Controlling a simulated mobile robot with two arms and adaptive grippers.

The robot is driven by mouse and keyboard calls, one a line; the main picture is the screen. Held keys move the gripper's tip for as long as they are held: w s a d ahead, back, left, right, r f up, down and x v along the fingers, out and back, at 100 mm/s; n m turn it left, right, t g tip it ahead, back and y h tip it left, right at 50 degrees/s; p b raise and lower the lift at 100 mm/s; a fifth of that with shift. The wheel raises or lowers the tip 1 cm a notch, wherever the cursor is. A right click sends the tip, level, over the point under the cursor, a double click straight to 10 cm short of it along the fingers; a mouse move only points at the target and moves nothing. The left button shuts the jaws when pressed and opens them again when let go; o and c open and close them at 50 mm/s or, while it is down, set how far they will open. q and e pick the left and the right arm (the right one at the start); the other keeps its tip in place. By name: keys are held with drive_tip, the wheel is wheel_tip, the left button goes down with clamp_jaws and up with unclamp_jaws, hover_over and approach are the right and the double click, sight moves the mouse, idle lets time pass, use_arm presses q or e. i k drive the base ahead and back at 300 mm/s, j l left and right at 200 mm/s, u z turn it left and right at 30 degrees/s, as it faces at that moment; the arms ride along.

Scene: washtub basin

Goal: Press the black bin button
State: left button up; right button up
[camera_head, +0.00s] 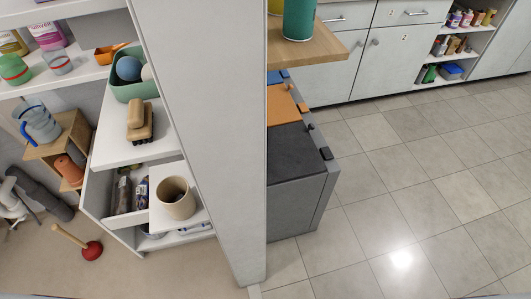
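The black-lidded bin (297,148) stands just right of the white partition wall, in the middle of the view. Its lid looks shut, and the partition hides its left part. A small black block (326,153), which looks like its button, sits at the lid's right edge. A smaller dark knob (310,126) shows near the lid's far right corner; I cannot tell which bin it belongs to. Neither of my grippers is in view, so I cannot see whether they are open or shut.
The orange-lidded bin (284,104) and a blue one (285,75) stand behind the black one, under a wooden top (330,48). The partition (205,120) blocks the left side. Tiled floor (410,190) is free at right. A plunger (91,250) lies at left.

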sight(326, 152)
drive_tip(key=l+u, duration=0.25)
drive_tip(key=l, duration=0.4)
drive_tip(key=l+u, duration=0.25)
drive_tip(key=l, duration=0.4)
